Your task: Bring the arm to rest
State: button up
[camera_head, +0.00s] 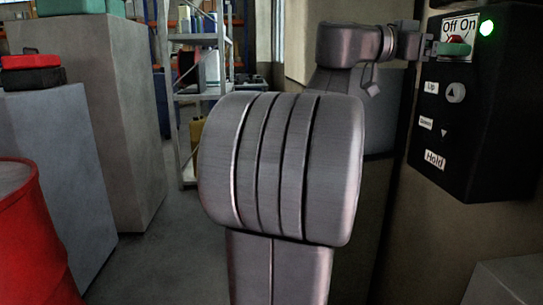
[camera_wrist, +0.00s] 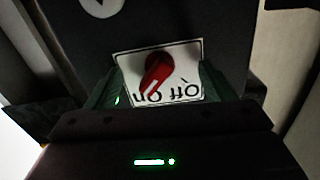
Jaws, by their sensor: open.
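My gripper (camera_head: 432,48) is at the upper left of a black control box (camera_head: 475,120), right in front of its Off/On switch. In the wrist view my gripper (camera_wrist: 158,88) is open, with a finger on each side of the red switch knob (camera_wrist: 157,70) and its white Off/On plate (camera_wrist: 190,72). Whether a finger touches the knob I cannot tell. In the head view the knob (camera_head: 455,46) shows partly, with green beside it. My arm stretches across the middle of the head view to the box.
The box also carries Up, Down and Hold labels (camera_head: 435,160). A metal shelf (camera_head: 195,95) stands behind. Open floor (camera_head: 160,260) lies left of my arm.

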jog(key=n+p, duration=0.3)
jog(key=p, duration=0.2)
jog(key=n+p, duration=0.3)
jog(key=p, duration=0.3)
jog(key=n+p, duration=0.3)
jog(key=p, duration=0.2)
jog(key=shift+w+r+p, duration=0.1)
jog(key=shift+r+p, duration=0.15)
jog(key=shift+p, duration=0.1)
jog(key=shift+n+p, duration=0.5)
jog(key=shift+p, duration=0.35)
jog(key=shift+a+f+p, duration=0.15)
jog(key=shift+a+p, duration=0.35)
jog(key=shift+a, duration=0.75)
jog(key=shift+a+f+p, duration=0.1)
jog(key=shift+a+p, duration=0.4)
jog(key=shift+a, duration=0.7)
